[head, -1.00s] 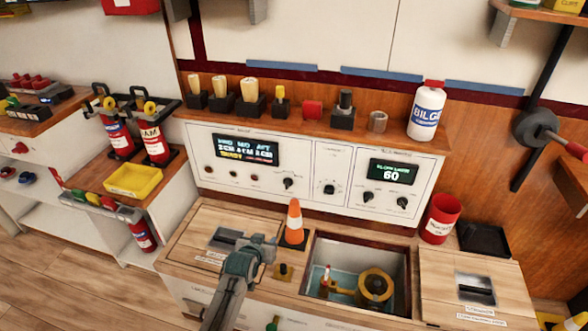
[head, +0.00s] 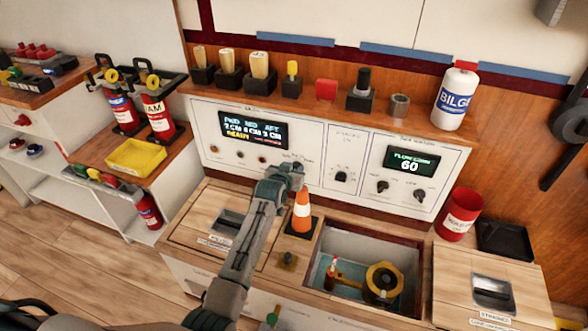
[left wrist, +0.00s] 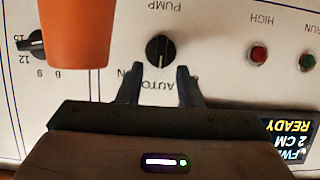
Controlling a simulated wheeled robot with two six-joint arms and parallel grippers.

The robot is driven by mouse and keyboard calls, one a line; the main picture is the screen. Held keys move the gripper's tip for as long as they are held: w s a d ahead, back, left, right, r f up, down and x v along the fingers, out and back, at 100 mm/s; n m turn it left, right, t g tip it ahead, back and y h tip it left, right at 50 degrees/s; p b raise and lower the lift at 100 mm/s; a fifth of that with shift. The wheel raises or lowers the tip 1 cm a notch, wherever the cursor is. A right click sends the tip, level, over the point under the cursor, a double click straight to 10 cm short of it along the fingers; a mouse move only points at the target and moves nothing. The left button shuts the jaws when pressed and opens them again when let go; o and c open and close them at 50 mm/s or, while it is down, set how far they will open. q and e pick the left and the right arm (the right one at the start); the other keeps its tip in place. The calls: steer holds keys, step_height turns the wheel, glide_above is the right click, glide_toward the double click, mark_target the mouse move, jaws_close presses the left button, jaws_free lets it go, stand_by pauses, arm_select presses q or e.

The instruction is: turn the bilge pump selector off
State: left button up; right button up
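The bilge pump selector is a black rotary knob (left wrist: 160,50) on the white panel (head: 318,150), under the printed word PUMP, which appears upside down in the left wrist view. AUTO is printed near it, partly covered by my fingers. Its ridge looks roughly upright in that view. My left gripper (left wrist: 158,85) is open and empty, its two fingertips just short of the knob, one to each side. I cannot tell if they touch the panel. In the head view my left gripper (head: 291,172) hides the knob. My right gripper is not in view.
An orange cone (head: 302,212) stands close beside my left gripper; it also shows in the left wrist view (left wrist: 77,32). An open well with a yellow pump (head: 384,280) lies to the right. Another knob (head: 341,177) sits right on the panel. A shelf of parts runs above.

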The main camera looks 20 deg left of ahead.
arm_select(q)
steer(key=shift+w+f, duration=0.25)
steer(key=shift+w, duration=0.4)
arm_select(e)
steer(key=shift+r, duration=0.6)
arm_select(q)
steer(key=shift+c, duration=0.4)
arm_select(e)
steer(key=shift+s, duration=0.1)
arm_select(q)
jaws_close()
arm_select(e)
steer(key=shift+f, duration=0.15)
